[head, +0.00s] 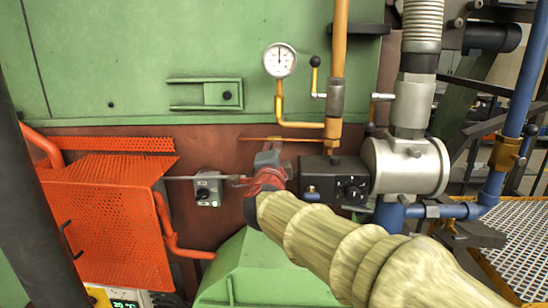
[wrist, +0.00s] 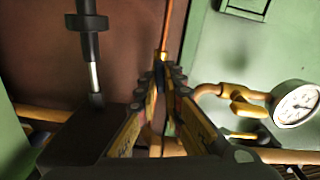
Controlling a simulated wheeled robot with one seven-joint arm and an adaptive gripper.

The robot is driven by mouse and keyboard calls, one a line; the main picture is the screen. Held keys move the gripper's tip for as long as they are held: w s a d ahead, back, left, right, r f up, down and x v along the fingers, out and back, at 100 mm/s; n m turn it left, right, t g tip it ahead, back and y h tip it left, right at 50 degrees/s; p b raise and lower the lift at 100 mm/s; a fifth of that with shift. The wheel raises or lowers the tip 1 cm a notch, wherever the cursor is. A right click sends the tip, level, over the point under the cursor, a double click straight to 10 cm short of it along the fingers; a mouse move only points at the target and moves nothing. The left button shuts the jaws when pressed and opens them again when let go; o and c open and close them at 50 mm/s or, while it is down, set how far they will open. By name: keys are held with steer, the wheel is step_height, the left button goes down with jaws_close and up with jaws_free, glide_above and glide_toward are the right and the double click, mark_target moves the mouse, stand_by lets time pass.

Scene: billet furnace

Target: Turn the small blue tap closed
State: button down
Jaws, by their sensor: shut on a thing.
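My gripper (head: 268,160) reaches toward the rust-brown wall, below a thin copper pipe (head: 290,138). In the wrist view my gripper (wrist: 162,80) has its two fingers close together, shut on a narrow thing between them. It appears to be the small blue tap, but the fingers cover nearly all of it and its angle cannot be read. A brass fitting (wrist: 163,58) on the copper pipe shows just beyond the fingertips.
The black box (head: 322,178) with a knob stands close right of my gripper. A round gauge (head: 280,60) on a brass pipe is above. A grey switch box (head: 208,188) and an orange perforated guard (head: 105,220) lie left. A green housing (head: 255,270) is below.

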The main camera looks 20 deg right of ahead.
steer(key=shift+f+m+b, duration=0.15)
steer(key=shift+m+b, duration=0.45)
steer(key=shift+m, duration=0.6)
steer(key=c, duration=1.9)
jaws_free()
steer(key=v, duration=1.2)
